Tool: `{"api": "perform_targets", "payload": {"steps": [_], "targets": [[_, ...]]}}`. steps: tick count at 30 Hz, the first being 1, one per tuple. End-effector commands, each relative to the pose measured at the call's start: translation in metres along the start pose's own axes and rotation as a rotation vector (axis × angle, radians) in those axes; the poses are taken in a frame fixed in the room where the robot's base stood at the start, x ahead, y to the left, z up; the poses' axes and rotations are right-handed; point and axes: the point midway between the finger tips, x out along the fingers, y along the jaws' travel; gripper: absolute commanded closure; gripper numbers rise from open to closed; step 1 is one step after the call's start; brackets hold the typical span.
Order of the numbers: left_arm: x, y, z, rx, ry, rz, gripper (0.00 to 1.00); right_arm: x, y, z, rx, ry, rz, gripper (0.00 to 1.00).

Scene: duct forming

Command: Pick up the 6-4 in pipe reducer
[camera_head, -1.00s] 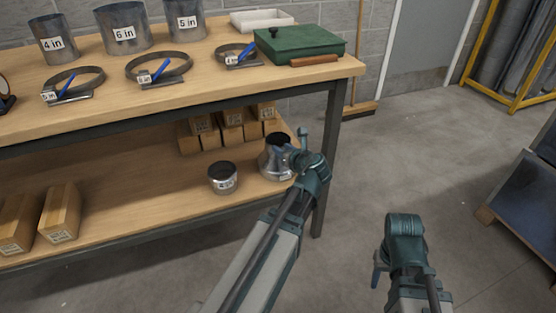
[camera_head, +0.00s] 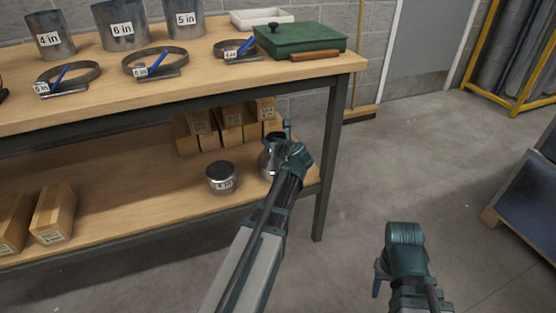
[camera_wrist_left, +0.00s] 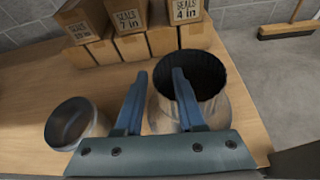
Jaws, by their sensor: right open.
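The pipe reducer, a metal piece with a narrow open neck and a wider base (camera_head: 266,164), stands upright on the lower shelf, partly hidden by my left gripper. Its size label is not readable. My left gripper (camera_head: 278,139) is at its top. In the left wrist view my left gripper (camera_wrist_left: 159,74) is open, and the near-left wall of the neck (camera_wrist_left: 208,105) lies between its fingers. The right finger overlaps the dark opening; the left finger is outside. Contact cannot be told. My right gripper (camera_head: 378,277) is open and empty over the floor, away from the bench.
A short metal can (camera_head: 221,178) stands just left of the reducer. Cardboard seal boxes (camera_wrist_left: 125,35) stand behind it. The tabletop (camera_head: 205,75) is above the shelf, and a bench leg (camera_head: 325,185) is to the right.

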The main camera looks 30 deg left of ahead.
Motion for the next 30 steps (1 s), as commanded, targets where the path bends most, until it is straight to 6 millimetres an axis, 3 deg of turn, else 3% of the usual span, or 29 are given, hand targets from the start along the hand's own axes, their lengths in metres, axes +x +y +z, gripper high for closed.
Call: {"api": "perform_targets", "payload": {"steps": [2, 8, 15, 30], "targets": [[0.0102, -0.0007, -0.0009, 0.0, 0.0, 0.001, 0.62, 0.0048, -0.0005, -0.0003, 0.001, 0.0, 0.0, 0.5], [0.0098, 0.0003, 0.0002, 0.001, 0.0, 0.0, 0.62, 0.0035, -0.0003, -0.0002, 0.001, 0.0, 0.0, 0.5], [0.0096, 0.0002, 0.0001, 0.0, 0.0, 0.0, 1.0, 0.0035, -0.0003, -0.0002, 0.001, 0.0, 0.0, 0.5], [0.0094, -0.0002, -0.0005, -0.001, 0.001, 0.0, 1.0, 0.0037, -0.0004, -0.0002, 0.001, 0.0, 0.0, 0.5]]}}
